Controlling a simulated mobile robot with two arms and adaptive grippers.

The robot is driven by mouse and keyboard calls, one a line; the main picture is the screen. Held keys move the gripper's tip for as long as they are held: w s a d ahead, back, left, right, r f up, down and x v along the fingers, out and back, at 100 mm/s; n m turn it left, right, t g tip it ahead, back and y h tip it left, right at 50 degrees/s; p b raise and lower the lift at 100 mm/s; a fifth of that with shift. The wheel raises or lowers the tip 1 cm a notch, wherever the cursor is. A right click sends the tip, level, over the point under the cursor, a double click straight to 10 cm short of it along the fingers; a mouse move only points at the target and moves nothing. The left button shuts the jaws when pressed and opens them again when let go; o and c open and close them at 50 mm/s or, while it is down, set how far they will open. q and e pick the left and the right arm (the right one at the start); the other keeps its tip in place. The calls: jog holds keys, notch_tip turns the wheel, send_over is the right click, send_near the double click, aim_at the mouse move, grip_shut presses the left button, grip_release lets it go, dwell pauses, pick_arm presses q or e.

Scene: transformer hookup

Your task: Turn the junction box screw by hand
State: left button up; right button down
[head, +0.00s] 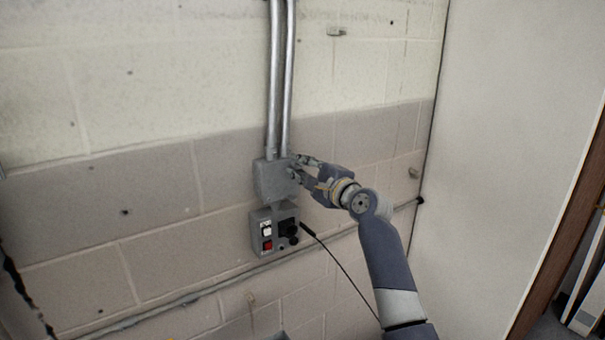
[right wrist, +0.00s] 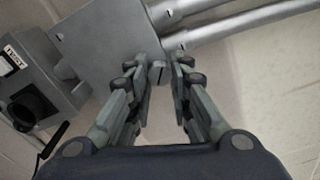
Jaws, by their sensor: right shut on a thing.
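The grey junction box (head: 270,182) is on the block wall at the lower end of two metal conduits. Its flat face also shows in the right wrist view (right wrist: 105,38). The slotted screw (right wrist: 157,73) is at the box's edge, between my right gripper's fingers. My right gripper (head: 297,167) reaches the box from the right and is shut on the screw. In the head view the fingers hide the screw. My left gripper is in neither view.
A grey control box (head: 262,222) with a white switch, a red switch and a black knob (head: 288,228) sits just below. A black cable (head: 340,265) hangs to the right of it. A horizontal pipe (head: 190,298) runs low along the wall. The wall left of the boxes is clear.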

jog(key=n+b, duration=0.4)
jog(key=n, duration=0.3)
jog(key=shift+f, duration=0.1)
jog(key=n+b, duration=0.3)
jog(key=n, duration=0.3)
jog(key=shift+f+n, duration=0.1)
jog(key=shift+n, duration=0.3)
jog(key=n+b, duration=0.1)
jog(key=n, duration=0.3)
jog(key=shift+b, duration=0.3)
jog(key=shift+n, duration=2.2)
jog(key=c, duration=1.4)
grip_release()
jog(key=v, duration=1.2)
